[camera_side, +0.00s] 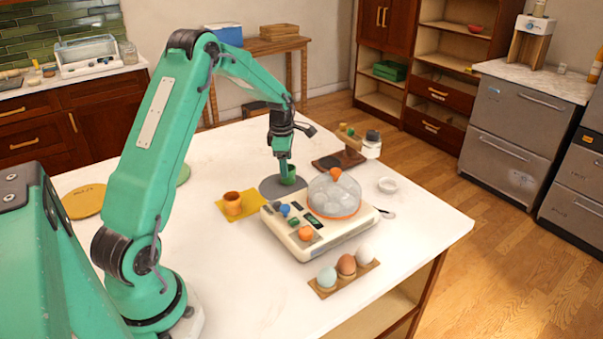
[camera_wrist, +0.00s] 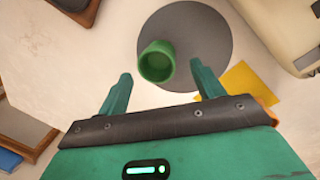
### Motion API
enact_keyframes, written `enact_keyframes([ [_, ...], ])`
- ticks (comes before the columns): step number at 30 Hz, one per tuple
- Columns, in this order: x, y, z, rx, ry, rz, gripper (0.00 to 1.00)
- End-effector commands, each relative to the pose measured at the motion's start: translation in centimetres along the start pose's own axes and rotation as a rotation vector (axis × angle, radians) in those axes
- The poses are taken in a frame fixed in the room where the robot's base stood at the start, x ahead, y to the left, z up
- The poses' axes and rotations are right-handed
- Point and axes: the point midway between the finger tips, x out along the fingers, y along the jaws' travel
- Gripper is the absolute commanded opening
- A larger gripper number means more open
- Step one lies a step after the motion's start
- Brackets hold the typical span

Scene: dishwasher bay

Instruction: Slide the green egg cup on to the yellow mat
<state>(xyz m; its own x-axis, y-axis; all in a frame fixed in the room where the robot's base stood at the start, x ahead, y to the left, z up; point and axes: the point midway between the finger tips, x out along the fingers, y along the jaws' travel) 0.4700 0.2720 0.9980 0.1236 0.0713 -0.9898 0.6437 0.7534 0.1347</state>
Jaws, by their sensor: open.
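The green egg cup (camera_side: 289,180) stands upright on a round grey mat (camera_side: 270,188), just left of the white machine in the side view. In the wrist view the cup (camera_wrist: 157,64) shows its open top, near the left side of the grey mat (camera_wrist: 205,30). My gripper (camera_side: 285,163) points down at the cup; in the wrist view its open fingers (camera_wrist: 162,74) lie either side of the cup's near edge, with gaps. The yellow mat (camera_side: 222,210) lies left of the grey mat with an orange cup (camera_side: 233,204) on it; my gripper partly hides the mat (camera_wrist: 240,88) in the wrist view.
A white egg cooker (camera_side: 300,240) with a clear dome (camera_side: 335,196) stands close to the grey mat. An egg tray (camera_side: 328,288) is in front. Table left of the yellow mat is mostly clear.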

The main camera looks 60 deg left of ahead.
Motion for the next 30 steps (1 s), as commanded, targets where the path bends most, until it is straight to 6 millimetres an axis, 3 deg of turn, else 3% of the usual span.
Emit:
enact_keyframes([
  [10, 3.7, 0.0, 0.0, 0.0, 0.0, 0.0, 0.68],
  [24, 4.5, 0.0, 0.0, 0.0, 0.0, 0.001, 0.68],
  [30, 4.4, 0.0, 0.0, 0.0, 0.0, 0.001, 0.28],
])
